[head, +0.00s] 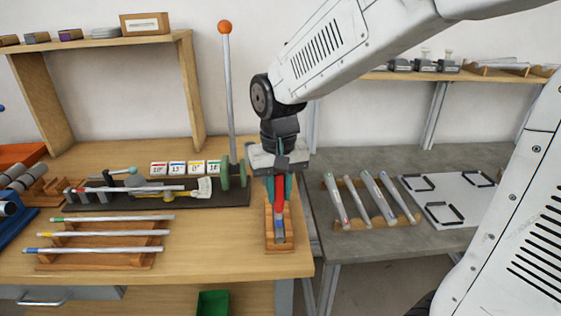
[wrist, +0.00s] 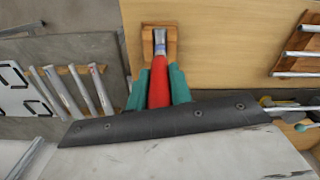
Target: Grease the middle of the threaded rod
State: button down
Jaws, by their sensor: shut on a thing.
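A red-handled tool (head: 279,208) with a blue-grey end lies in or just over a small wooden holder (head: 270,243) at the table's front right. I cannot tell whether it touches the holder. My gripper (head: 279,187) points down, its teal fingers shut on the red handle. In the wrist view the red handle (wrist: 159,88) sits between both fingers (wrist: 160,80), its grey-blue end over the wooden holder (wrist: 169,42). A silver rod (head: 140,189) with a red mark lies along a dark jig (head: 95,205), left of my gripper. I cannot make out its thread.
A wooden rack (head: 90,260) holds several rods with coloured ends. A tall lever with an orange knob (head: 225,27) stands near my gripper's left. Several tubes (head: 380,195) and a white board (head: 450,205) lie on the grey bench. A green bin (head: 213,303) is below.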

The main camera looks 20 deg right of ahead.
jog(key=shift+s+r, duration=0.15)
jog(key=shift+r, duration=3.9)
